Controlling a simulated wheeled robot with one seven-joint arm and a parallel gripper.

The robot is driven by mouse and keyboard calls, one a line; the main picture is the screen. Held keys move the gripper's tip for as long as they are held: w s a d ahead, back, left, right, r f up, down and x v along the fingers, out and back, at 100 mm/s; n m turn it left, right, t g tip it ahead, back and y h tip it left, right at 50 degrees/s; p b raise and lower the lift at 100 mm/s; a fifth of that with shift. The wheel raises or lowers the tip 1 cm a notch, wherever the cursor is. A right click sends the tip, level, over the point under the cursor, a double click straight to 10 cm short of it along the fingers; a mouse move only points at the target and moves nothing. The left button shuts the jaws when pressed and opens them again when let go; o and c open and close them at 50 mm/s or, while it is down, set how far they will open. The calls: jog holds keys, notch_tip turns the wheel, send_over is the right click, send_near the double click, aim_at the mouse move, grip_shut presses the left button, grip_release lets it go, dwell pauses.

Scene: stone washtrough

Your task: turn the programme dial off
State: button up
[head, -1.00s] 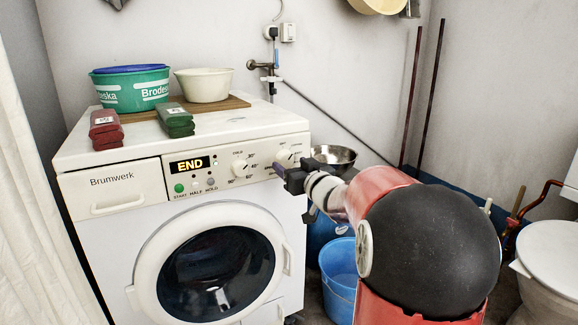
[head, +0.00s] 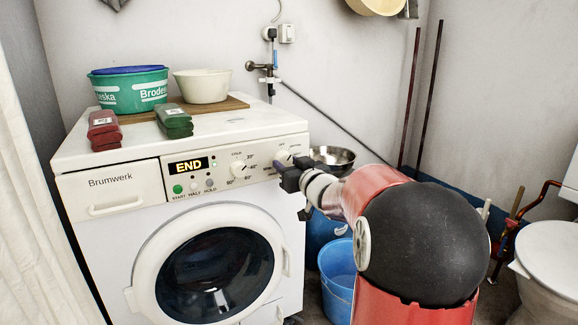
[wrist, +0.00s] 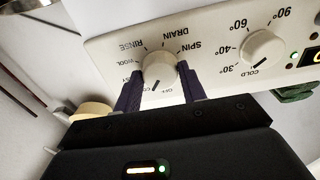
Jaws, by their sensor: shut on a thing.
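The programme dial (head: 283,157) is a round cream knob at the right end of the washing machine's panel. In the wrist view the dial (wrist: 160,70) appears upside down, ringed by words such as RINSE, DRAIN, SPIN and OFF. Its dark mark points down in that picture, near OFF and the start of a partly hidden word. My gripper (wrist: 158,75) has a dark finger on each side of the dial and is shut on it. In the head view my gripper (head: 282,172) partly covers the panel there. The washing machine (head: 110,183) display reads END.
A temperature dial (head: 238,169) sits left of the programme dial, with buttons and a green light nearby. Tubs and soap-like blocks (head: 174,121) stand on the machine's top. A metal bowl (head: 333,158) and a blue bucket (head: 338,275) are to the right, close to my arm.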

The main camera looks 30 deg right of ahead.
jog(key=n+b, duration=0.2)
jog(key=n, duration=0.2)
jog(key=shift+f+b, duration=0.1)
jog(key=shift+b, duration=0.2)
jog(key=shift+n+b, duration=0.9)
jog(key=shift+n, duration=1)
jog(key=o, duration=1)
jog(key=shift+s, duration=0.1)
